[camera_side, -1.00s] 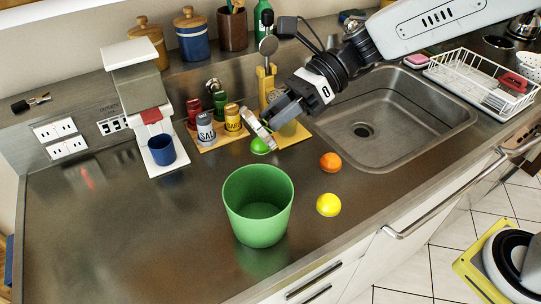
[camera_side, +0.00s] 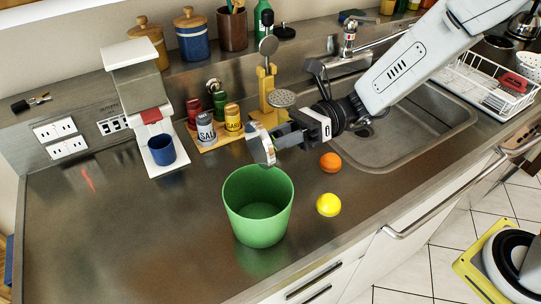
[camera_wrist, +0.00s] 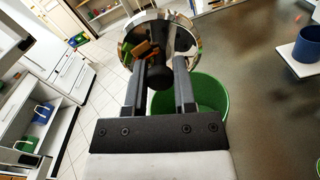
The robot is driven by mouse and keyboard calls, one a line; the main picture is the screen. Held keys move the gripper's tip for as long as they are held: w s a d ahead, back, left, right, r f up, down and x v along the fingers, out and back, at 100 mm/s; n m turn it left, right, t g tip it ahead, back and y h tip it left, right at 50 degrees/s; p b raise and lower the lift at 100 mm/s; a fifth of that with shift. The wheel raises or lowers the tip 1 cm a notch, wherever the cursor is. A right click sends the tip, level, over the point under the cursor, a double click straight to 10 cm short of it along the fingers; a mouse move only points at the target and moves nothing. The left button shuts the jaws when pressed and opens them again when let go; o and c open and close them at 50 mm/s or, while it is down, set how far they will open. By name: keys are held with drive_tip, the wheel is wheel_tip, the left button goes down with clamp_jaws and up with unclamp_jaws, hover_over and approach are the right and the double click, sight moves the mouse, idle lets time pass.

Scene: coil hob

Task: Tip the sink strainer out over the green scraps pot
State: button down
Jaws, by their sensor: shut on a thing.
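The sink strainer (camera_side: 262,145) is a shiny round metal dish, tipped steeply on edge just above the far rim of the green scraps pot (camera_side: 257,222). My gripper (camera_side: 286,136) is shut on the strainer's dark central knob, to the right of the dish. In the wrist view my gripper (camera_wrist: 160,78) has its two fingers either side of that knob, and the strainer (camera_wrist: 180,35) shows brown-orange patches, scraps or reflections, I cannot tell which. The pot (camera_wrist: 205,92) shows partly behind the fingers. The pot's visible inside looks empty in the side view.
An orange (camera_side: 330,162) and a yellow ball (camera_side: 328,204) sit right of the pot. The sink (camera_side: 440,125) lies behind my arm. Shakers (camera_side: 206,130) and a blue cup (camera_side: 162,149) stand behind to the left.

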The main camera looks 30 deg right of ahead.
drive_tip(key=shift+a+f+y, duration=0.1)
drive_tip(key=shift+f+y, duration=0.35)
drive_tip(key=shift+y, duration=0.75)
drive_tip(key=shift+a+f+y, duration=0.1)
drive_tip(key=shift+f+y, duration=0.35)
drive_tip(key=shift+y, duration=0.75)
drive_tip(key=shift+r, duration=2.5)
drive_tip(key=shift+a, duration=0.1)
